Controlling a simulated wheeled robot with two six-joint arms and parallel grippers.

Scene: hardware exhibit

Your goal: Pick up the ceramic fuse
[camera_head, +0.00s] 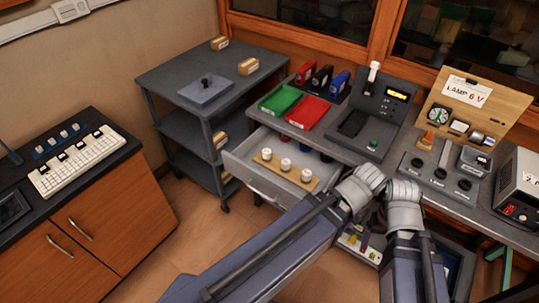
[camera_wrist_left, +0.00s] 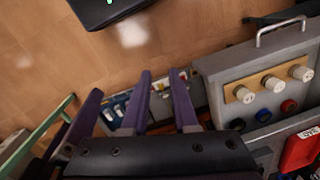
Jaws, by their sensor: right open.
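Three white ceramic fuses stand in a row on a wooden strip (camera_head: 296,171) in the open grey drawer (camera_head: 239,169): a left one (camera_head: 267,153), a middle one (camera_head: 285,163) and a right one (camera_head: 306,175). The left wrist view also shows the fuses, with the middle one (camera_wrist_left: 272,83) clear. My left gripper (camera_head: 368,179) is right of the drawer; its purple fingers (camera_wrist_left: 160,100) are spread, with nothing seen between them. My right gripper (camera_head: 404,190) is beside it, open. In the head view the fingertips of both are hidden. Neither gripper touches a fuse.
Blue, red and dark round pieces lie beside the strip; the blue one (camera_wrist_left: 263,115) shows clearly. Green (camera_head: 279,99) and red (camera_head: 307,111) trays stand on the bench above. A grey cart (camera_head: 172,72) stands left.

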